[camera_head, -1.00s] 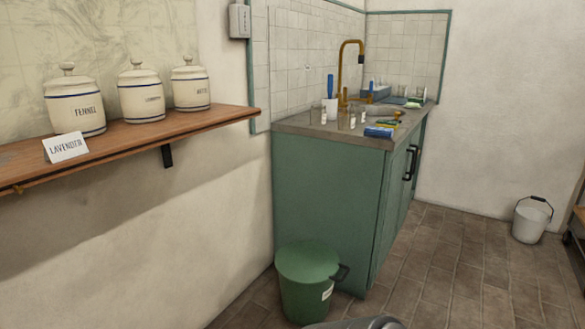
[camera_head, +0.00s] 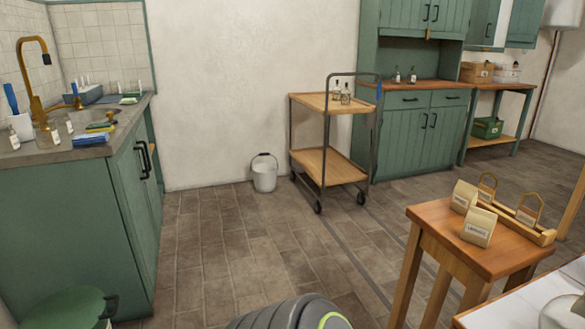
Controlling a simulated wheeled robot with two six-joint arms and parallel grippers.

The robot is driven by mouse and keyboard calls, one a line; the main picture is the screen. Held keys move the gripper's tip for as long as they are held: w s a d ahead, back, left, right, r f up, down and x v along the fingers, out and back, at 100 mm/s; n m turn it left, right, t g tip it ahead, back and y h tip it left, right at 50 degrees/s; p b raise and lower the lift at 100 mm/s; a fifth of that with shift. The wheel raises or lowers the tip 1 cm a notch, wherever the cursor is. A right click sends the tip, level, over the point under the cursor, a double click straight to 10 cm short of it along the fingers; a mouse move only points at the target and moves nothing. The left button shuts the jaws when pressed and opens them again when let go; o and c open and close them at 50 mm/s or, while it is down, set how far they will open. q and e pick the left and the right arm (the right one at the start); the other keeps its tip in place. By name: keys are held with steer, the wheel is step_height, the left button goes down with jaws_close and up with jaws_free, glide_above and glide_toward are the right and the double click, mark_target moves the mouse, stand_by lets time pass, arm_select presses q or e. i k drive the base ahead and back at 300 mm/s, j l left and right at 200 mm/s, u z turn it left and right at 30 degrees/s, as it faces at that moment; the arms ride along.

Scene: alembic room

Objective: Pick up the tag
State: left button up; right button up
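No loose tag can be made out in the head view. A tan packet (camera_head: 479,228) with a white label stands on the small wooden table (camera_head: 440,222) at the right. A second labelled packet (camera_head: 464,196) stands behind it. The small print on the labels is hard to read. Neither of my grippers is in view; a grey rounded part with a green ring, likely mine, shows at the bottom edge.
A green sink cabinet (camera_head: 70,225) stands left, with a green bin (camera_head: 65,308) before it. A white bucket (camera_head: 264,174) and a wheeled cart (camera_head: 327,165) stand by the back wall. Green cupboards (camera_head: 412,140) are behind. The middle tiled floor (camera_head: 260,245) is clear.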

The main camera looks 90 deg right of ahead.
mark_target(485, 194)
steer(key=z, duration=3.95)
